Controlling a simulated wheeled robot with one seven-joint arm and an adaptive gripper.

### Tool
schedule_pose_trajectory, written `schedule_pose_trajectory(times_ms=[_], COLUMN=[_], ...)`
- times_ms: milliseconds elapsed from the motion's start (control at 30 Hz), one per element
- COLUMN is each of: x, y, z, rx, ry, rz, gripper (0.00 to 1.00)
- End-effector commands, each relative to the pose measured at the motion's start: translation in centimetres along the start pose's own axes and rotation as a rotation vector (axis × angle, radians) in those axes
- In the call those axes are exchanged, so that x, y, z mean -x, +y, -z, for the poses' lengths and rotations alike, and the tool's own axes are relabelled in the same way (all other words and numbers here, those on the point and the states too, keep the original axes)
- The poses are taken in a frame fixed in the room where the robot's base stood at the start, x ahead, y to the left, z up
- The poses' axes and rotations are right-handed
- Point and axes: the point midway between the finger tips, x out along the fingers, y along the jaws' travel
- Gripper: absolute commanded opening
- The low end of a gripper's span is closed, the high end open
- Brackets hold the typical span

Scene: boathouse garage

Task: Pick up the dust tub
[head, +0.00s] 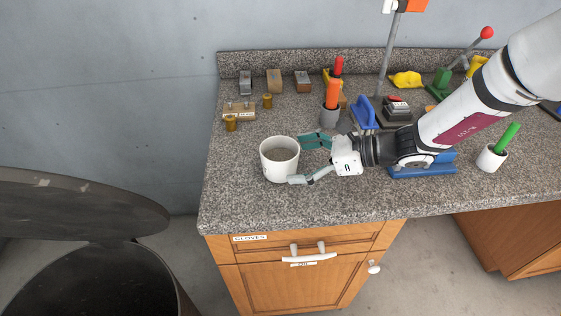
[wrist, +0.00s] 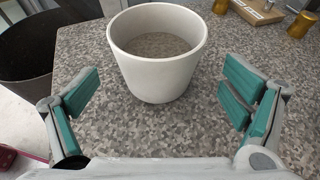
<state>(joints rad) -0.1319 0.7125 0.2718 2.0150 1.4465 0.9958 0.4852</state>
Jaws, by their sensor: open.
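The dust tub appears to be the white, round, open-topped tub (head: 279,172) standing upright near the left part of the speckled counter. Its inside looks grey and speckled. My gripper (head: 306,160) is open, low over the counter just right of the tub, with its teal-padded fingers spread toward it. In the wrist view the tub (wrist: 156,76) stands upright ahead, roughly centred between the two fingers. I see gaps on both sides, and nothing is held. The tub's far side is hidden.
Behind the tub are small brass cylinders (head: 231,123) and a labelled wooden block (head: 239,112). A grey cup (head: 330,117) with orange and red handles stands behind my gripper. A white cup (head: 491,159) with a green handle is at right. A dark bin (head: 95,282) stands left of the counter.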

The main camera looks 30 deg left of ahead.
Motion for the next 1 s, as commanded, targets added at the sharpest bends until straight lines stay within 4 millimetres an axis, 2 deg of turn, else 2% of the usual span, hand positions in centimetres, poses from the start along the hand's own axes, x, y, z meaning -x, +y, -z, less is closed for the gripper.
schedule_pose_trajectory(times_ms=[300,633,667,800,900,1000], x=[-4.3,-5.0,-5.0,-4.9,-4.9,-4.9], y=[0.3,0.2,0.2,0.2,0.2,0.2], z=[-0.1,-0.1,-0.1,-0.1,-0.1,-0.1], rx=[-0.001,0.000,0.000,0.000,0.000,0.000], ry=[-0.001,0.000,0.000,0.000,0.000,-0.001], rz=[-0.003,-0.001,-0.001,-0.001,-0.001,-0.001], gripper=[0.93,0.93,0.89,0.57,0.38,0.37])
